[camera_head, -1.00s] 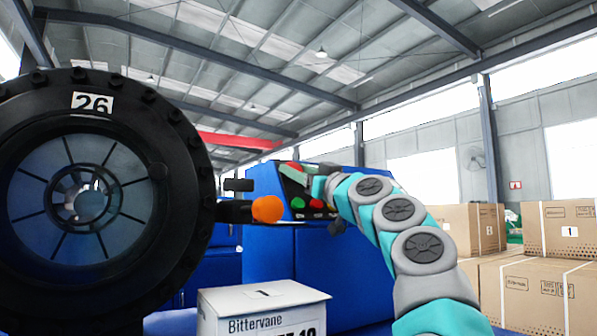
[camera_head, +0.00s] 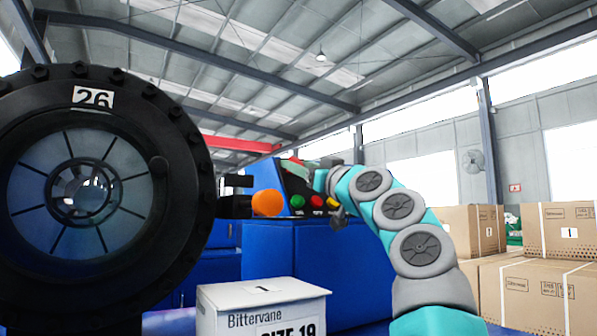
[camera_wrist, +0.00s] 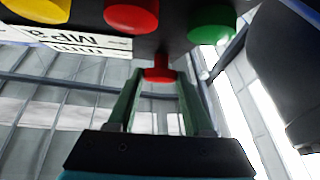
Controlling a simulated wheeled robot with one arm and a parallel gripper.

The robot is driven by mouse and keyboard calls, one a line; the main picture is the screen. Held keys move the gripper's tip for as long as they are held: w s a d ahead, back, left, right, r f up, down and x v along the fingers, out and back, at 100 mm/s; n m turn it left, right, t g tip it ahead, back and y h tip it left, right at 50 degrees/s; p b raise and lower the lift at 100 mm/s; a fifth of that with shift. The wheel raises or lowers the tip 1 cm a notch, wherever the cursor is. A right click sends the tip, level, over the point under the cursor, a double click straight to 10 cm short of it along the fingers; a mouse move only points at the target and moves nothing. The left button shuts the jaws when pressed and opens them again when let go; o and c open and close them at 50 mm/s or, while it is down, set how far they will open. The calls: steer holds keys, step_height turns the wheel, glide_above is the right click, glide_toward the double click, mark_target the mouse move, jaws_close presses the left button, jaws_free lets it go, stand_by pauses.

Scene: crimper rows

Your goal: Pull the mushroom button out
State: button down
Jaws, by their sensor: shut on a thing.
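The red mushroom button (camera_wrist: 160,73) sits at the edge of the dark control panel in the wrist view, with a round head and a narrower stem towards the panel. My gripper (camera_wrist: 159,86) has its two green fingers closed on this button, one tip on each side. In the head view my gripper (camera_head: 292,164) reaches the top of the slanted panel (camera_head: 296,184) from the right. There its fingers hide most of the mushroom button. I cannot tell how far out the button stands.
Green (camera_wrist: 212,24), red (camera_wrist: 131,14) and yellow (camera_wrist: 38,9) buttons lie close by on the panel. An orange knob (camera_head: 268,203) and a big black round housing (camera_head: 186,150) stand left. A white box (camera_head: 230,304) is in front; cartons (camera_head: 555,286) stand right.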

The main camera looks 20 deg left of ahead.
steer(key=shift+s+d+r, duration=0.1)
steer(key=c, duration=0.6)
jaws_free()
steer(key=shift+d, duration=0.1)
steer(key=o, duration=0.3)
steer(key=b+v, duration=0.6)
steer(key=v, duration=0.1)
steer(key=shift+s+d+f, duration=0.25)
